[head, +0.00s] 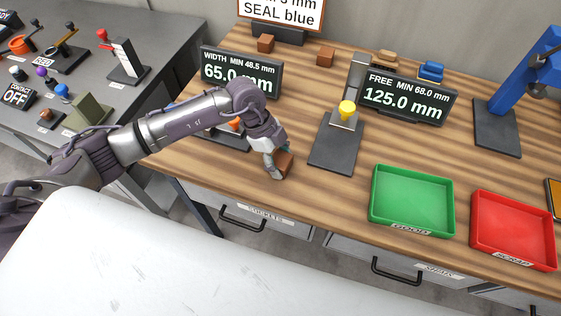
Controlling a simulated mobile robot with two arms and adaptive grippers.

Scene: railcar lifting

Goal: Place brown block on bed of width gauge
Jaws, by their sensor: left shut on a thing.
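My left gripper (277,163) is shut on a brown block (285,161). It holds the block near the front edge of the wooden bench, to the right of the width gauge and left of the free gauge's dark base. The width gauge (234,141) is partly hidden behind my left arm; its dark base and an orange part show below the arm. Its display (240,73) reads 65.0 mm, with WIDTH MIN 48.5 mm above. The bed of the gauge is mostly covered by the arm. My right gripper is not in view.
The free gauge (335,145) with a yellow knob stands right of the block; its display (408,97) reads 125.0 mm. Two more brown blocks (266,43) (325,56) lie at the back. A green tray (411,228) and red tray (513,258) lie right. A blue press (500,128) stands behind.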

